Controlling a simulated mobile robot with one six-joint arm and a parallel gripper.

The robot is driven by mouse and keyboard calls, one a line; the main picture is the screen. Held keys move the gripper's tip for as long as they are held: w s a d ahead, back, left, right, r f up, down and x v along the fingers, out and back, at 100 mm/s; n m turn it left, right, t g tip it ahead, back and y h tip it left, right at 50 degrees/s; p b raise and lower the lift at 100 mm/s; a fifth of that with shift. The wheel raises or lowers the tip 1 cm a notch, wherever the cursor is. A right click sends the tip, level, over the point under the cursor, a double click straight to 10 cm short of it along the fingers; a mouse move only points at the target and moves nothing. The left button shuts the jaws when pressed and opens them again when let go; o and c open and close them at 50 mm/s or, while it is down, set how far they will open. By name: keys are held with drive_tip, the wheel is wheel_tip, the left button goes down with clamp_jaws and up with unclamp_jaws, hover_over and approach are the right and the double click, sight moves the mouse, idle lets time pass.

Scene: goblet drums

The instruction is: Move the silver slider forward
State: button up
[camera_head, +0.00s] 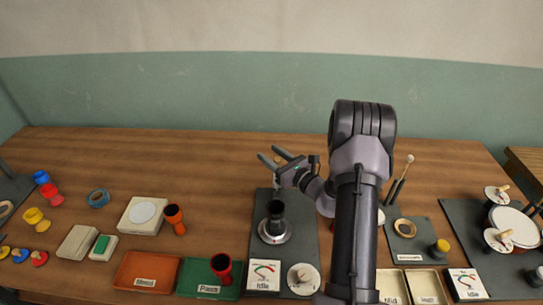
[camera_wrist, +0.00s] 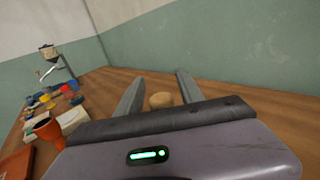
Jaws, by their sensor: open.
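I cannot pick out a silver slider for certain in either view. A round silver base (camera_head: 274,232) with a black goblet drum (camera_head: 276,209) upright on it stands on a dark grey mat (camera_head: 262,205) in the head view. My gripper (camera_head: 273,156) is open, beyond the far end of this mat, with its fingers pointing to the upper left. In the wrist view my gripper (camera_wrist: 158,88) shows both fingers apart, with a round tan thing (camera_wrist: 160,100) seen between them. I cannot tell whether it touches them. My arm hides part of the table right of the mat.
An "Idle" dial card (camera_head: 263,274) and a white disc (camera_head: 303,278) lie at the mat's near end. Red (camera_head: 148,271) and green (camera_head: 207,277) trays and an orange goblet (camera_head: 175,218) stand left. A drum set (camera_head: 512,225) stands right.

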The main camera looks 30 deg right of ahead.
clamp_jaws()
idle(1.4)
